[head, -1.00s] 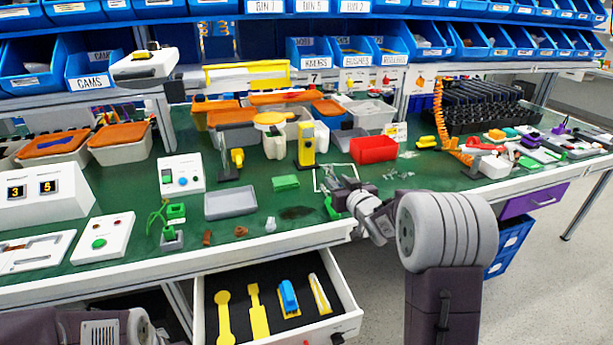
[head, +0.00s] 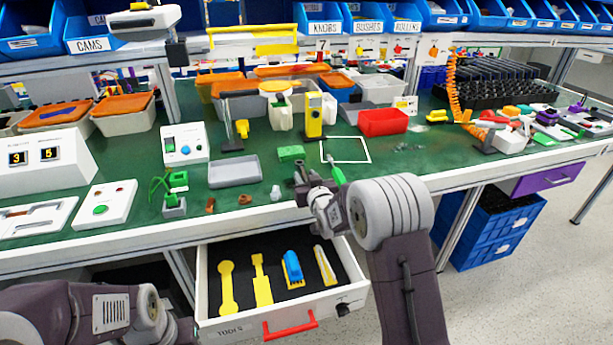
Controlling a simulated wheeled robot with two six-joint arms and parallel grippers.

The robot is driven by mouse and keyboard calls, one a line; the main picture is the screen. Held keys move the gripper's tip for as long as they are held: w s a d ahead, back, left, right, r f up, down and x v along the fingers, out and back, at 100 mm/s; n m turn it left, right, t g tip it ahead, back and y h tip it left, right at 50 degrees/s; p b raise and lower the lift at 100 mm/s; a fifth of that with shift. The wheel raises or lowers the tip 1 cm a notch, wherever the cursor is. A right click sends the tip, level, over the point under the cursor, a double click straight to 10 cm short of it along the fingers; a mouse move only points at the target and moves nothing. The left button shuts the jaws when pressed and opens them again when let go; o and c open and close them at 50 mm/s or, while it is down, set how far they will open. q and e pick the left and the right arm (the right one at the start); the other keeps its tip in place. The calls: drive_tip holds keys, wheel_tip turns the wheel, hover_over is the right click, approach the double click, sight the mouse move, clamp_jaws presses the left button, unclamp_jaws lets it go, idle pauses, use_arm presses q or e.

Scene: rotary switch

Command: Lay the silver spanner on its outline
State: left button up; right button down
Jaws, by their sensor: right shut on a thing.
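My right gripper (head: 303,178) is over the bench's front edge, above and behind the open drawer (head: 205,305). It is shut on a small grey thing that looks like the silver spanner, mostly hidden by the gripper. The black drawer floor has a yellow spanner-shaped outline (head: 227,287) at the left and a second yellow tool outline (head: 261,279) beside it. A blue tool (head: 292,267) and a pale tool (head: 324,265) lie on yellow outlines to the right. My left forearm shows at the lower left, its fingertips not visible.
A green-handled tool (head: 337,173) lies on the green bench just beyond my right gripper, near a white square outline (head: 368,150). A grey tray (head: 234,172) and a green block (head: 291,152) are farther left. The drawer has a red handle (head: 290,326).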

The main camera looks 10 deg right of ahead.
drive_tip(key=shift+f+b, duration=0.2)
drive_tip(key=shift+b, duration=0.1)
drive_tip(key=c, duration=1)
unclamp_jaws()
drive_tip(key=shift+r, duration=0.1)
